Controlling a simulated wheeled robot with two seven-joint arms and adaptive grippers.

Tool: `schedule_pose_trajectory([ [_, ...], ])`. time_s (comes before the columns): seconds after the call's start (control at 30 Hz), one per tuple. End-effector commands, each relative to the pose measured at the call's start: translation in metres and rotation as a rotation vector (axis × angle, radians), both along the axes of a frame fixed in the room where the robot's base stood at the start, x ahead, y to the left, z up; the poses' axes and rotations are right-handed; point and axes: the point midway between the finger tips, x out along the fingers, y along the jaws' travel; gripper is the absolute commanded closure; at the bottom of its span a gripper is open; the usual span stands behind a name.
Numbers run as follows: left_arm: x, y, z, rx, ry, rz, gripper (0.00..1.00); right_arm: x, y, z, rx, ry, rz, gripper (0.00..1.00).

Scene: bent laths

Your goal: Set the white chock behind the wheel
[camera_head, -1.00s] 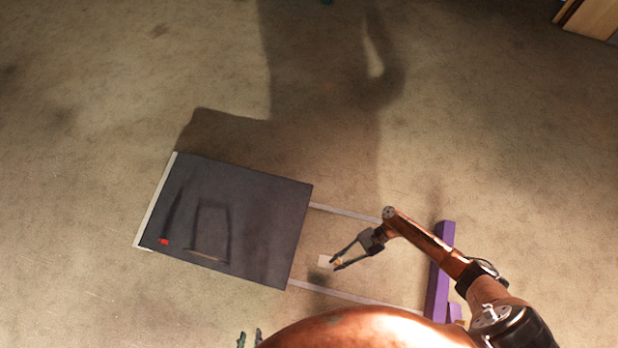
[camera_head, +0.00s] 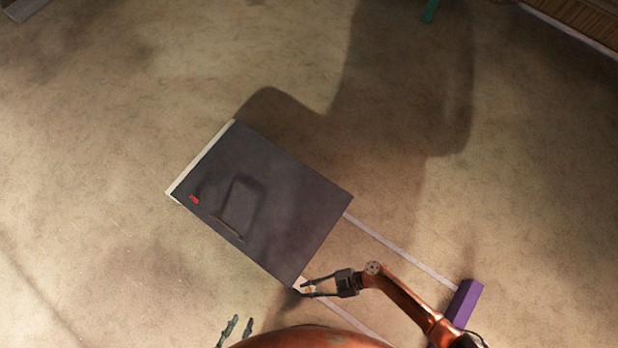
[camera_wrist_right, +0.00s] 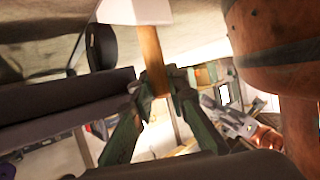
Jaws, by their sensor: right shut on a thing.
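The white chock (camera_wrist_right: 135,10) has a wooden handle (camera_wrist_right: 152,62) in the right wrist view. My right gripper (camera_head: 305,288) is shut on this handle; its green fingers (camera_wrist_right: 156,92) pinch it in the wrist view. In the head view the chock (camera_head: 298,282) shows small at the dark cart's near right corner. A black wheel (camera_wrist_right: 103,46) shows beside the chock in the wrist view; I cannot tell whether they touch. The cart's top (camera_head: 290,190) hides the wheel in the head view. My left gripper (camera_head: 238,330) is empty, its fingers apart, at the bottom edge.
Two pale strips (camera_head: 400,245) run on the floor from the cart towards a purple block (camera_head: 467,301) at right. A red piece (camera_head: 194,199) lies on the cart top. A green thing (camera_head: 430,10) is at the top.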

Motion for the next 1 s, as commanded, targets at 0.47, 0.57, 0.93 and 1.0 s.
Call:
schedule_pose_trajectory([
  [0.47,-0.0045,0.0000,-0.0057,-0.006,-0.053,-0.014,0.70,0.0004,0.0002,-0.0138,0.001,0.000,0.001,1.00],
  [0.57,-0.0046,0.0000,-0.0058,-0.006,-0.053,-0.014,0.70,0.0007,0.0002,-0.0165,0.001,-0.001,0.000,1.00],
  [0.93,-0.0045,0.0002,-0.0059,-0.006,-0.053,-0.013,0.70,0.0004,-0.0004,-0.0185,0.000,-0.002,0.001,0.68],
  [1.0,-0.0046,0.0003,-0.0060,-0.006,-0.053,-0.013,0.70,0.0004,-0.0004,-0.0185,0.000,-0.001,0.000,0.68],
])
